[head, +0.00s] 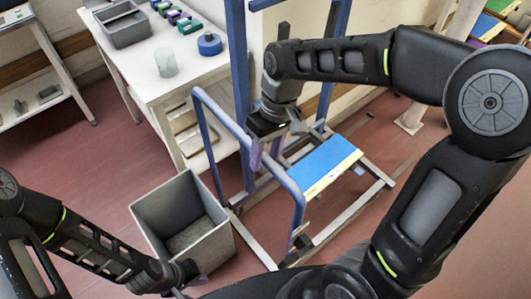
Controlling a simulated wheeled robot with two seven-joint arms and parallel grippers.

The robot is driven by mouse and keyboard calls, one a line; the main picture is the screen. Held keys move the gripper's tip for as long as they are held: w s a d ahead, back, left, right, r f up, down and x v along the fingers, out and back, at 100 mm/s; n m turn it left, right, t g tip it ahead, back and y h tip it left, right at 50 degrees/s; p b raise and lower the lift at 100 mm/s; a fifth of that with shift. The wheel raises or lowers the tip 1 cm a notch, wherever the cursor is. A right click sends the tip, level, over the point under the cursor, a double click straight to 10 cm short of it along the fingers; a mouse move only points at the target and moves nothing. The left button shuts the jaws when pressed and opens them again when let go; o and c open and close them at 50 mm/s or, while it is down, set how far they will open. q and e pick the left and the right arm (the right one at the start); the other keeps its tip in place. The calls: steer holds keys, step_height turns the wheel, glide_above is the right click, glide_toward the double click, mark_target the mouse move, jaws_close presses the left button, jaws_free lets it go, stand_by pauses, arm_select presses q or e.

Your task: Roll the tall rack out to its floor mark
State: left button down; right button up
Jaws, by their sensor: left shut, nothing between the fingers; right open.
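The tall rack (240,62) stands in the middle of the head view. It has blue uprights, a blue push bar (222,108) on the near side, a grey base frame and a low blue board (322,160). My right gripper (278,138) is open at the rack, close to the push bar. I cannot tell whether the bar lies between its fingers. My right arm hides part of the uprights. My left gripper (190,280) is shut and empty, low at the near side of the grey floor bin. I cannot make out a floor mark.
The open grey bin (150,212) stands on the red floor just left of the rack. A white table (140,70) behind it holds a grey tray (124,28), a cup (166,62), a blue roll (209,43) and several coloured blocks. Another table (40,90) is at far left.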

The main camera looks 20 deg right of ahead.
step_height(320, 180, up, 8)
steer(key=d, duration=0.1)
steer(key=shift+w+d+f+b, duration=0.2)
steer(key=shift+w+d+b, duration=0.05)
steer(key=shift+b, duration=0.05)
stand_by(0.5)
